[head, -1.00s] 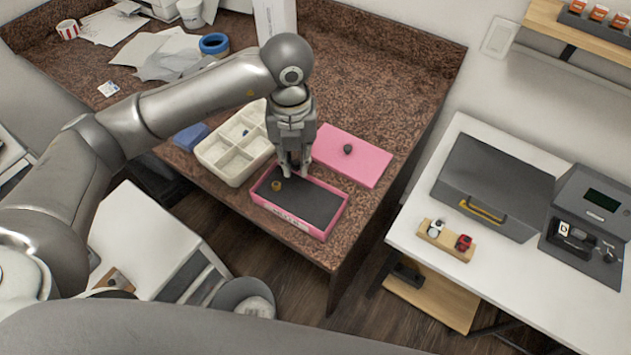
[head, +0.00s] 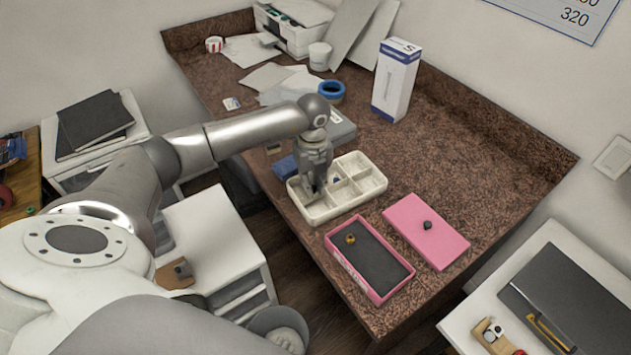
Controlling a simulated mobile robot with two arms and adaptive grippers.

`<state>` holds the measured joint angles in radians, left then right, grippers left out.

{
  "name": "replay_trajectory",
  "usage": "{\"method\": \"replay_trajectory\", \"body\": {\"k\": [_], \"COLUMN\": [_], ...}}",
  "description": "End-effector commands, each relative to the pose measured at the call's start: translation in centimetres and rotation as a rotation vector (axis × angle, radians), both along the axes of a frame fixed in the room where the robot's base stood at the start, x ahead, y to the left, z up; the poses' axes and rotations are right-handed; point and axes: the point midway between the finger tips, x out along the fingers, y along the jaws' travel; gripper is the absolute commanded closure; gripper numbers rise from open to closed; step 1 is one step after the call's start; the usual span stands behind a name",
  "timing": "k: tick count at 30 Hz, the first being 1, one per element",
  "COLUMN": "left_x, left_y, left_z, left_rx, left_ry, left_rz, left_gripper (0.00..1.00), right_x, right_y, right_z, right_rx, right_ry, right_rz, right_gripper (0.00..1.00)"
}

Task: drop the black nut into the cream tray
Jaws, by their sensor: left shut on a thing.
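The cream tray (head: 352,205) with several compartments stands on the brown counter. My left gripper (head: 318,193) points down over the tray's left part. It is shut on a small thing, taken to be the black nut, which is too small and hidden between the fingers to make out. I cannot tell how high the fingertips are above the compartment floor. A pink-rimmed box (head: 341,261) with a dark bottom stands in front of the tray, and a brass-coloured nut (head: 350,239) lies in it. My right gripper is out of view.
A pink lid (head: 436,245) with a dark round knob (head: 428,225) lies right of the box. A blue block (head: 284,167) is beside the tray. A blue tape roll (head: 332,91), papers and a white carton (head: 394,85) are farther back. The counter's right part is clear.

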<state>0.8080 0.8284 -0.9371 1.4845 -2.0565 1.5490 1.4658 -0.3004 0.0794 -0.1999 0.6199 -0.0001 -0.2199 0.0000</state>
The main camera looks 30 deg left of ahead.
Motion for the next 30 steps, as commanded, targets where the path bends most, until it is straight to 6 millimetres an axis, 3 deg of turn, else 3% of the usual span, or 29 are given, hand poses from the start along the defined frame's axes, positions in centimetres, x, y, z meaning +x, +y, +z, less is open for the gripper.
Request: {"method": "replay_trajectory", "body": {"k": [1, 6, 17, 18, 23, 30], "left_x": [0.0, 0.0, 0.0, 0.0, 0.0, 0.0], "left_y": [0.0, 0.0, -0.1, -0.1, -0.1, -0.1], "left_z": [-1.2, -2.9, -3.3, -3.3, -3.3, -3.3], "left_rx": [0.0, 0.0, 0.0, -0.001, -0.001, 0.0], "left_ry": [0.0, -0.001, -0.001, -0.001, -0.001, 0.0], "left_rz": [0.0, -0.001, -0.002, -0.002, -0.002, -0.002], "left_gripper": [0.96, 0.96, 0.96, 0.79, 0.59, 0.58], "right_x": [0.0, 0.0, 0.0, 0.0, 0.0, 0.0], "right_y": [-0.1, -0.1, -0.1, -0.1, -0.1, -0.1], "right_z": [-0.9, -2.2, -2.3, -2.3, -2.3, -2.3], "right_rx": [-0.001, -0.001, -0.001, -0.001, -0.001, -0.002], "right_ry": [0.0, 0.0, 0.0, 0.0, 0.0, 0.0], "right_rz": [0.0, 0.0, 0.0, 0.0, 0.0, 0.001], "right_gripper": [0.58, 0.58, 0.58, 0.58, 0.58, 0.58]}}
